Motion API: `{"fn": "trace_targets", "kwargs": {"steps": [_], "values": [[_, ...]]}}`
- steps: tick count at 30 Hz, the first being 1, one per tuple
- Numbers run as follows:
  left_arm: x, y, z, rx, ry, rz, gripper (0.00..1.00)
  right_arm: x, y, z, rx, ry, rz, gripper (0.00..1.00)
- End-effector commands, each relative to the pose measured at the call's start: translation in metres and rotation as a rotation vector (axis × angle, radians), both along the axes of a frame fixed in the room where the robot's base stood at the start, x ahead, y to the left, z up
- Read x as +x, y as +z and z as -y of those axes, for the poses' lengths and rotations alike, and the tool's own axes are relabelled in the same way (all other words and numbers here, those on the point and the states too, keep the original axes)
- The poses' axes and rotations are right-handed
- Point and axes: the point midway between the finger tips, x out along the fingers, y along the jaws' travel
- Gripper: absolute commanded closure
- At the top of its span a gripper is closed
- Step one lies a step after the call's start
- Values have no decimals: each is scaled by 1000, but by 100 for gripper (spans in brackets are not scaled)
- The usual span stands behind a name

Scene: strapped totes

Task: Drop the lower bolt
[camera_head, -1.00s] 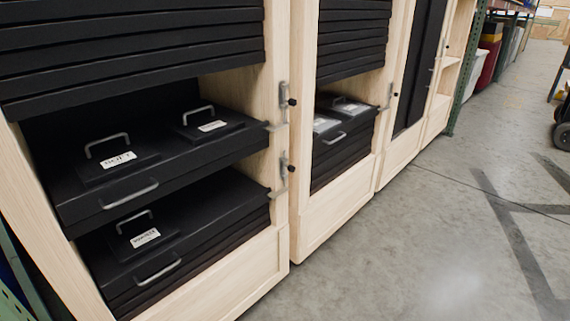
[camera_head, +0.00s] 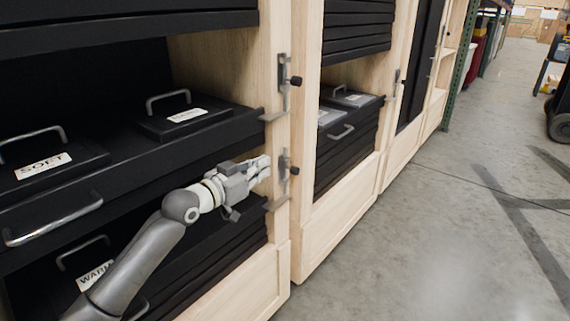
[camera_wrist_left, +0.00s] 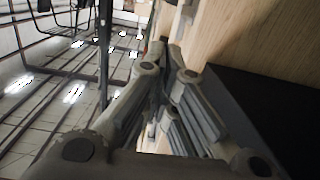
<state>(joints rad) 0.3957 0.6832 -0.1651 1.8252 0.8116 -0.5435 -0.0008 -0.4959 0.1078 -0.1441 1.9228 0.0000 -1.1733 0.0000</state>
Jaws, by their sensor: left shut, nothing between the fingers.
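The lower bolt (camera_head: 284,167) is a grey metal slide with a black knob (camera_head: 295,171), mounted on the pale wooden post at the right side of the near cabinet. A grey bracket (camera_head: 278,203) sits just below it. My left gripper (camera_head: 266,166) is shut and empty, just left of the bolt with its fingertips pointing towards it. I cannot tell if they touch. In the left wrist view, my left gripper's fingers (camera_wrist_left: 170,52) come together beside pale wood, and the bolt cannot be made out. My right gripper is not in view.
An upper bolt (camera_head: 283,79) of the same kind is higher on the post. Black drawers (camera_head: 130,165) with handles and labelled lids fill the near cabinet, partly behind my left arm. A second wooden cabinet (camera_head: 335,225) stands to the right. The concrete floor (camera_head: 430,240) there is clear.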

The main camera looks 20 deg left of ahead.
Motion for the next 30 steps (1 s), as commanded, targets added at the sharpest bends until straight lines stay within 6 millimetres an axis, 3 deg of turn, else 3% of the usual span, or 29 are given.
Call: {"fn": "trace_targets", "kwargs": {"steps": [5,17,23,30], "values": [[-5,15,6,3,-22,26,100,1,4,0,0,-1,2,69],[0,15,7,2,-20,25,100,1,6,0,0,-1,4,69],[25,13,17,-1,-20,25,100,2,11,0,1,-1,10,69],[67,11,32,0,-20,24,100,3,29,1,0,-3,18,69]]}}
